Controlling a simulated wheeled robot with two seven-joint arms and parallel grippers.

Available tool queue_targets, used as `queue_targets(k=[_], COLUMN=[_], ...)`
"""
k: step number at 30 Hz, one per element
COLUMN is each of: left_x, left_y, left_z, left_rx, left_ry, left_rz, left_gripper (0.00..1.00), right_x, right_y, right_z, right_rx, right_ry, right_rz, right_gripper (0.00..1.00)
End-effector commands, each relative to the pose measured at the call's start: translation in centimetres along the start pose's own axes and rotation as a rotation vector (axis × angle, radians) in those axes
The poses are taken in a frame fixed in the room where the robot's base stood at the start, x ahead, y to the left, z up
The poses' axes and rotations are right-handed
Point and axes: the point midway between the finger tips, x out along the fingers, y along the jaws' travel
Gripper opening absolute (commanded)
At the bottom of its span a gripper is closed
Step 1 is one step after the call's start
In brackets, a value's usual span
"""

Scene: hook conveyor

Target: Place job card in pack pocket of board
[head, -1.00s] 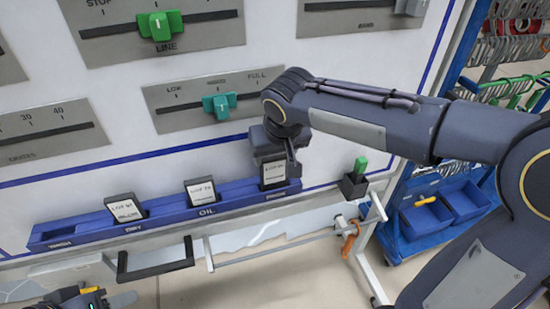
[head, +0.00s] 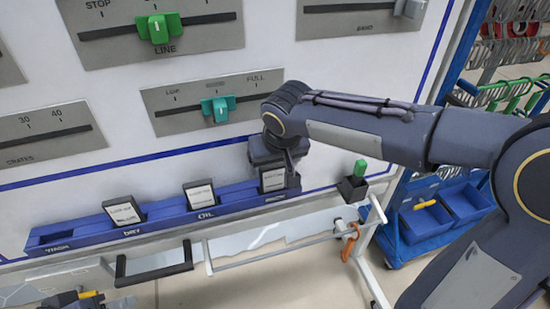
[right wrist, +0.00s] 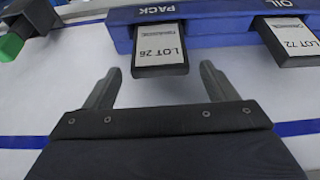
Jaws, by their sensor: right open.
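A job card (head: 272,181) with a white label and dark frame stands in the rightmost pocket of the blue rack (head: 165,218) on the board. In the right wrist view this card (right wrist: 160,52) reads LOT 26 and its pocket is marked PACK. My right gripper (right wrist: 160,73) is open. Its two fingers are apart to either side of the card's outer end, with gaps showing and no grip on it. In the head view the right gripper (head: 276,165) hides the card's top. My left gripper (head: 82,298) shows only partly at the bottom left edge; its jaws are unclear.
Other cards stand in the DRY (head: 123,211) and OIL (head: 199,195) pockets; the WASH pocket (head: 57,238) looks empty. A dark holder with a green-topped item (head: 353,182) is right of the rack. A black handle (head: 153,263) juts out below. Sliders are above.

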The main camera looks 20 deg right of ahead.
Motion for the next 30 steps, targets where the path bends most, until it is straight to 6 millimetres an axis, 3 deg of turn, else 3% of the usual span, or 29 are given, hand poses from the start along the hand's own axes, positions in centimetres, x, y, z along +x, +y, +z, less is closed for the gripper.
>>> queue_targets(k=[5, 18, 27, 30], left_x=[-0.3, -0.7, -0.8, -0.8], left_y=[0.1, 0.3, 0.3, 0.3], left_z=[-0.1, -0.3, -0.4, -0.4], left_rx=[0.0, 0.0, 0.0, 0.0], left_ry=[0.0, 0.0, 0.0, 0.0], left_rz=[0.0, 0.0, 0.0, 0.0], left_gripper=[0.44, 0.44, 0.44, 0.44], right_x=[-1.9, -10.7, -12.3, -12.0], right_y=[-0.1, 0.0, 0.1, 1.5], right_z=[-0.3, -0.2, 0.0, 1.3], right_rx=[0.0, 0.0, 0.001, 0.012], right_ry=[0.006, 0.003, 0.0, -0.011], right_rz=[-0.002, -0.001, -0.002, -0.023], right_gripper=[0.79, 0.79, 0.79, 0.79])
